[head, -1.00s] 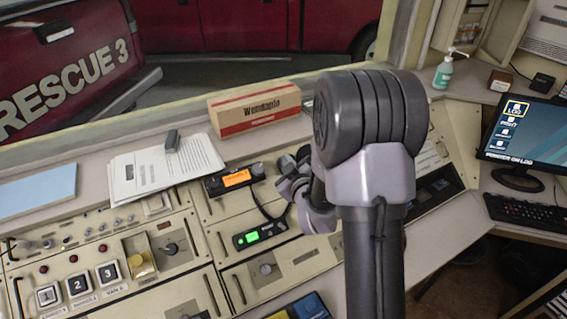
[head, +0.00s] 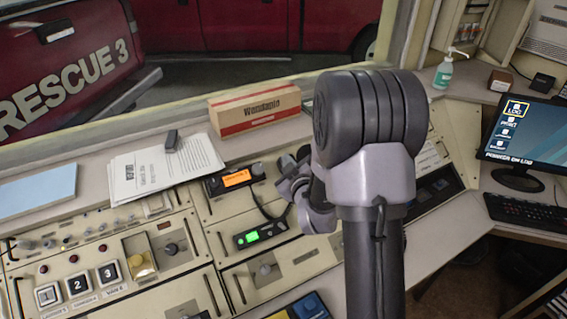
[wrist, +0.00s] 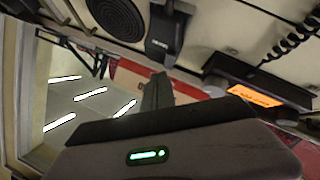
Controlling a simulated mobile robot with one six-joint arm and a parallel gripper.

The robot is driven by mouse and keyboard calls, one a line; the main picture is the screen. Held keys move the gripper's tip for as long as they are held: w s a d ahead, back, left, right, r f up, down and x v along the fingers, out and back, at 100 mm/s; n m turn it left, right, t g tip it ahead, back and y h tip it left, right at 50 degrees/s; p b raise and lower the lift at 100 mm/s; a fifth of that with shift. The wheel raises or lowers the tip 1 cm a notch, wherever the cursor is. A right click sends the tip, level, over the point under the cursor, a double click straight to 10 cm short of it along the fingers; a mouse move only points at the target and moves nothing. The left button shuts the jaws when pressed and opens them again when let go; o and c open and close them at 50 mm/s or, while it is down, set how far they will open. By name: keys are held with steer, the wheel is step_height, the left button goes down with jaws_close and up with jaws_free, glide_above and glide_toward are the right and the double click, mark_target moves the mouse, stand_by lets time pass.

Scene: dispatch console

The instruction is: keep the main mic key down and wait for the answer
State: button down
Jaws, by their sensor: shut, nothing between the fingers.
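I cannot pick out the main mic key for certain in either view. In the wrist view, my gripper (wrist: 157,82) is shut and empty, with its dark fingers pointing away above the body with the green light. I cannot tell whether the fingertips touch anything. A radio with an orange screen (wrist: 255,96) is to their right, and a dark handset-like unit (wrist: 165,32) is above them. In the head view, the orange-screen radio (head: 236,179) and a unit with a green screen (head: 260,236) are on the console left of my arm. My fingers are not clear there.
Numbered switches (head: 78,285) and knobs are at the lower left. Papers (head: 150,178) with a dark object on top and a cardboard box (head: 255,108) lie on the ledge. A monitor (head: 517,140) and keyboard (head: 525,210) are at right. My arm hides part of the console.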

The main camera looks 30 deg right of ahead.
steer(key=shift+f, duration=0.15)
steer(key=shift+w+f+b, duration=0.25)
steer(key=shift+f+b, duration=0.05)
steer(key=shift+b, duration=0.5)
steer(key=shift+w+f+b, duration=0.2)
steer(key=shift+f+b, duration=0.05)
steer(key=shift+b, duration=0.3)
stand_by(0.3)
stand_by(2.4)
steer(key=shift+s+r, duration=0.45)
steer(key=shift+r, duration=0.25)
steer(key=shift+r, duration=0.1)
steer(key=s+r, duration=0.1)
steer(key=r+p, duration=0.1)
steer(key=s+r, duration=0.1)
steer(key=r, duration=0.1)
steer(key=shift+s, duration=0.35)
